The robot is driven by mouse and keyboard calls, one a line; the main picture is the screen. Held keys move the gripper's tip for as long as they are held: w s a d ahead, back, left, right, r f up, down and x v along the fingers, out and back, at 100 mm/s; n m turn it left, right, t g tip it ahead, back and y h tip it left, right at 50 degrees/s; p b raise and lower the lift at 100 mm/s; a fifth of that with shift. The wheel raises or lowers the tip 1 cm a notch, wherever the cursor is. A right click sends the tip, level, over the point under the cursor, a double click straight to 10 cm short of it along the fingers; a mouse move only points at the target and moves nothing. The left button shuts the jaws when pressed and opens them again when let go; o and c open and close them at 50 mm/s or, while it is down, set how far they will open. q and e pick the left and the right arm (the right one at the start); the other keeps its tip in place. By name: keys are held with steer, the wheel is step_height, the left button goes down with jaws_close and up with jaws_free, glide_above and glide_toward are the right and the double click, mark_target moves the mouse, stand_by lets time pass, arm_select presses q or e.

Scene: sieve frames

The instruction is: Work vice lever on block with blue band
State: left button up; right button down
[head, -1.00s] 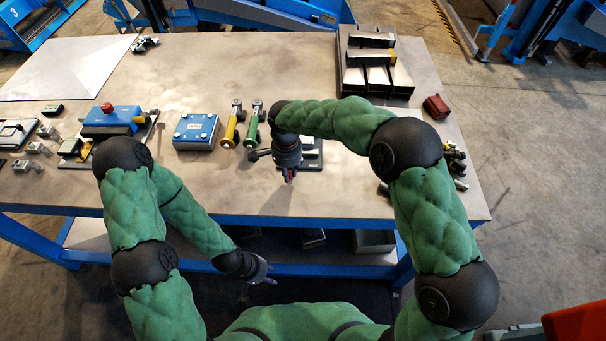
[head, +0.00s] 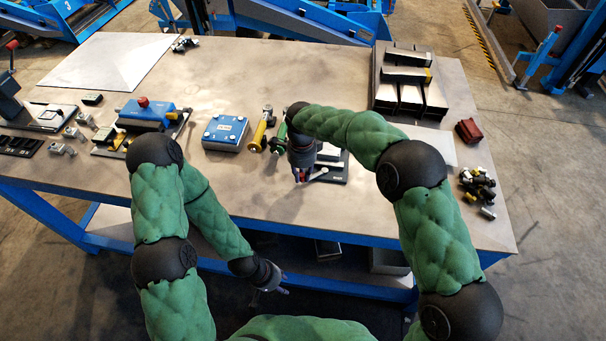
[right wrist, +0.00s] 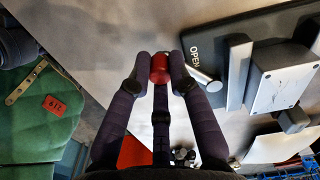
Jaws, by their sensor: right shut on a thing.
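The vice (head: 333,164) stands near the table's front edge, partly behind my right gripper (head: 303,175). In the right wrist view, the vice's dark base (right wrist: 262,35) reads "OPEN", beside a pale metal block or jaw (right wrist: 280,78). The red knob (right wrist: 159,68) of the lever sits between the fingertips of my right gripper (right wrist: 160,66), which is shut on it. A metal rod (right wrist: 203,82) shows just right of the fingers. I cannot make out a blue band on the block. My left gripper (head: 277,287) hangs low in front of the table; its jaw state is unclear.
Green-handled (head: 279,137) and yellow-handled (head: 260,132) tools and a blue box (head: 226,133) lie left of the vice. Metal bins (head: 410,95), a red box (head: 467,131) and dark fittings (head: 478,185) are at right. The front table strip left of the vice is clear.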

steer(key=shift+a, duration=0.1)
steer(key=c, duration=1.1)
jaws_free()
steer(key=shift+c, duration=0.2)
step_height(320, 180, up, 12)
